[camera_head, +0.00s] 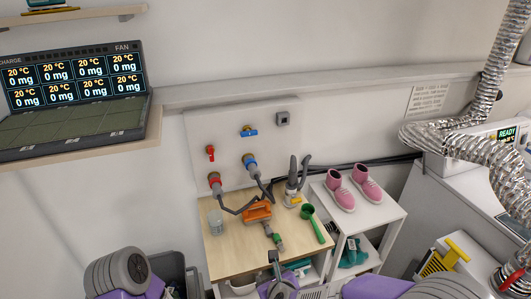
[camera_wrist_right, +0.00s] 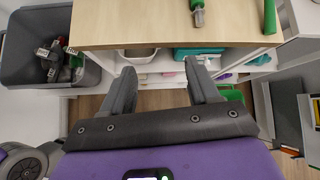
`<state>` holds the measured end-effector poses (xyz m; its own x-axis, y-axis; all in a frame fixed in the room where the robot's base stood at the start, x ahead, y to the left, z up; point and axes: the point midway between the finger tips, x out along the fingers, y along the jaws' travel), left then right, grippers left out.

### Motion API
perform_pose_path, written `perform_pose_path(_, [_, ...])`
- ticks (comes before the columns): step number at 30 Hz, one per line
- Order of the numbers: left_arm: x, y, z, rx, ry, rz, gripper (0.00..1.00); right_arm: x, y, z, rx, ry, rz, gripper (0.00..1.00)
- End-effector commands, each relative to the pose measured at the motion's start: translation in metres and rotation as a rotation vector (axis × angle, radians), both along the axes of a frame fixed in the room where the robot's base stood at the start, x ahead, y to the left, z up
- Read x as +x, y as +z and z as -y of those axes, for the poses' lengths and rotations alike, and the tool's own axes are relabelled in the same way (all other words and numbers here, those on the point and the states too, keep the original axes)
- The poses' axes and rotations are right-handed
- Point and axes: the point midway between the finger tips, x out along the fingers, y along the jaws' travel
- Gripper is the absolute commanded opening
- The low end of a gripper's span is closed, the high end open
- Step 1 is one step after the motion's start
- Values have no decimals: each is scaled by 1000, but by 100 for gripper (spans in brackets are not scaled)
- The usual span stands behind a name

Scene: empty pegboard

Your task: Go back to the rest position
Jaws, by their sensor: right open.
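My right gripper (camera_head: 279,268) is low in the head view, at the front edge of the wooden-topped table (camera_head: 226,258). In the right wrist view my right gripper (camera_wrist_right: 162,84) has its two dark fingers wide apart with nothing between them. The fingers point toward the open shelves under the tabletop. My left arm shows only as a grey and purple link at the bottom left of the head view; its gripper is out of the frame.
On the table are an orange tool (camera_head: 258,212), a green scoop (camera_head: 312,223) and a clear beaker (camera_head: 216,222). Pink shoes (camera_head: 341,192) stand on a white shelf unit at right. A grey bin (camera_wrist_right: 30,45) with items stands left of the table. The white board (camera_head: 222,135) carries taps.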

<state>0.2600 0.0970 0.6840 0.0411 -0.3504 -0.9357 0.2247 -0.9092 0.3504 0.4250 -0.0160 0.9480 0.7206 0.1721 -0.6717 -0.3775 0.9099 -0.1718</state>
Motion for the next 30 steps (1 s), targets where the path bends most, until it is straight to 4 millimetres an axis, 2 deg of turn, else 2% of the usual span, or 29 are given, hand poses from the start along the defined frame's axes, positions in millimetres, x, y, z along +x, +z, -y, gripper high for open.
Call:
perform_pose_path(1, [0, 0, 0, 0, 0, 0, 43, 0, -11, 6, -53, 35, -11, 60])
perform_pose_path(11, [1, 0, 0, 0, -1, 1, 43, -8, -67, 31, -372, 357, -62, 60])
perform_pose_path(17, [0, 0, 0, 0, 0, 0, 43, -25, -120, 53, -609, 700, -113, 60])
perform_pose_path(24, [0, 0, 0, 0, 0, 1, 43, -75, -196, 79, -837, 1319, -112, 60])
perform_pose_path(30, [0, 0, 0, 0, 0, 1, 43, -125, -241, 85, -897, 1809, 38, 60])
